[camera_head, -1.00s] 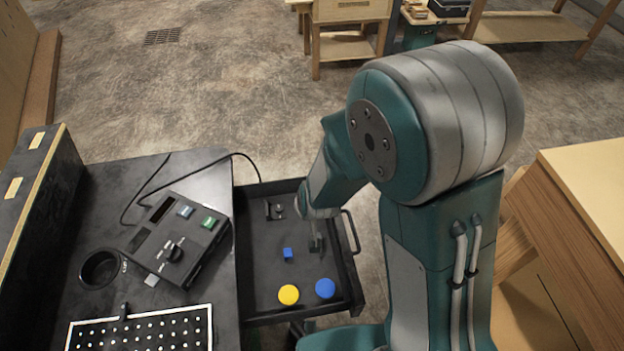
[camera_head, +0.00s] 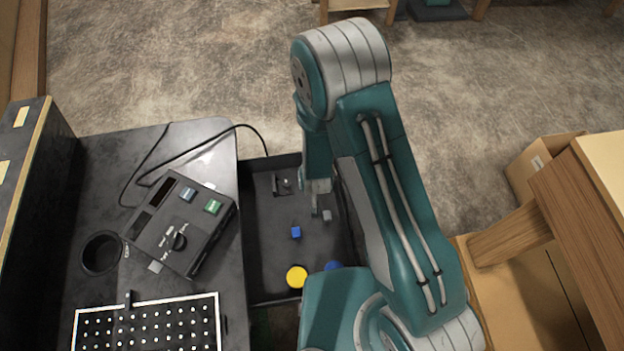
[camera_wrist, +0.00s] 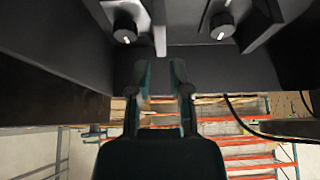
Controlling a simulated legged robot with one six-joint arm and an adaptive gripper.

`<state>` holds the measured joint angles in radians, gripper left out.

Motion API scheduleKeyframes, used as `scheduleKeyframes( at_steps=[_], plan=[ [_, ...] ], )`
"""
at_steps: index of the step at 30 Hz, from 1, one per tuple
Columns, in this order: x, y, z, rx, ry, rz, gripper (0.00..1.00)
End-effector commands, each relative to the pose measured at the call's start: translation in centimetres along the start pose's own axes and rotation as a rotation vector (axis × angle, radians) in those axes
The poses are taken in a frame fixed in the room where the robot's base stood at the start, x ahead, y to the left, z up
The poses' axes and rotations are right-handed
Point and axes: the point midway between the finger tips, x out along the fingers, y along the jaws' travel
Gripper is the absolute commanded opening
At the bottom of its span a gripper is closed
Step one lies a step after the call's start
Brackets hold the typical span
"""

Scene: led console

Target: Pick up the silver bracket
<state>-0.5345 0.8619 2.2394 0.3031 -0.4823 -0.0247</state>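My gripper (camera_head: 314,211) hangs pointing down over the open black drawer (camera_head: 265,215). In the wrist view its two dark fingers (camera_wrist: 163,72) stand apart with a gap between them and nothing visibly held. A small grey piece (camera_head: 327,215) lies in the drawer just right of the gripper in the head view. A dark fitting with a light upright part (camera_head: 281,186) is near the drawer's back. I cannot tell for certain which of these is the silver bracket. The wrist view shows a pale upright strip (camera_wrist: 160,27) beyond the fingertips, between two black knobs.
A wooden table (camera_head: 590,215) is at right.

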Motion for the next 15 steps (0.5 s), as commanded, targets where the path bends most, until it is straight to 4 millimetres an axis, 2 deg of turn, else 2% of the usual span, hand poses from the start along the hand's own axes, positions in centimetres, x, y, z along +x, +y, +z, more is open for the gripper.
scheduleKeyframes(
  at_steps=[5,9,15],
  plan=[
    [1.4,0.0,0.4,-0.001,-0.002,0.0,0.26],
    [3.4,0.0,1.0,-0.001,-0.001,-0.001,0.26],
    [5.2,-0.1,0.9,0.0,0.0,-0.001,0.26]
  ],
)
